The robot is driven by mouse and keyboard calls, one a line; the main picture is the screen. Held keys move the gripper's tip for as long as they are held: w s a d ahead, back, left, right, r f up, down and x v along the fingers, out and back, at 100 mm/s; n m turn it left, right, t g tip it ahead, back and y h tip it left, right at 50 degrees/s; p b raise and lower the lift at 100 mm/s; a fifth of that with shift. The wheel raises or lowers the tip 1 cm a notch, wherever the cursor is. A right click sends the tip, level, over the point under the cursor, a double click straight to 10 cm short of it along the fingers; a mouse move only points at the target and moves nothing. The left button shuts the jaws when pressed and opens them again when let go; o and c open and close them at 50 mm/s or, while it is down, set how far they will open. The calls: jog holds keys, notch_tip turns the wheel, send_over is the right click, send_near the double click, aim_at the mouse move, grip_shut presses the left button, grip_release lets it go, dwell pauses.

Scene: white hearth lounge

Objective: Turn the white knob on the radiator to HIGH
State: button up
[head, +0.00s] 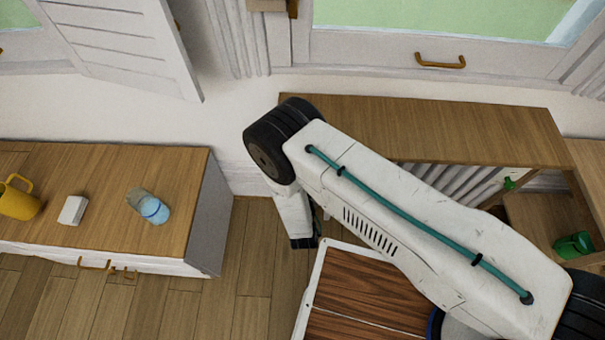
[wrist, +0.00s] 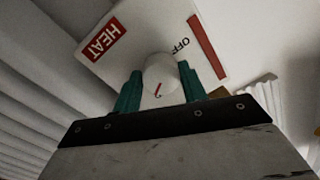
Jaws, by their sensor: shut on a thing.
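The white knob (wrist: 160,76) is round, with a short red mark on its face near the lower edge in the wrist view. It sits on a tilted white dial plate (wrist: 140,40) with a red HEAT label (wrist: 103,41), the word OFF (wrist: 182,45) and a red bar (wrist: 207,47). I see no HIGH label. My gripper (wrist: 160,84) has its teal fingers on both sides of the knob, shut on it. The white ribbed radiator (head: 465,182) shows under a wooden shelf in the head view. My arm hides the gripper and knob there.
A wooden shelf top (head: 430,128) runs above the radiator, with a green mug (head: 573,245) at the right. A wooden cabinet (head: 100,190) at the left bears a yellow mug (head: 18,200), a white block (head: 73,210) and a blue glass (head: 150,207). Bare floor (head: 255,250) lies between.

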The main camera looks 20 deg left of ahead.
jog(key=m, duration=0.9)
jog(key=shift+t, duration=0.3)
jog(key=shift+m, duration=0.3)
jog(key=o, duration=1)
jog(key=v, duration=0.7)
jog(key=shift+s, duration=0.4)
jog(key=shift+w, duration=0.1)
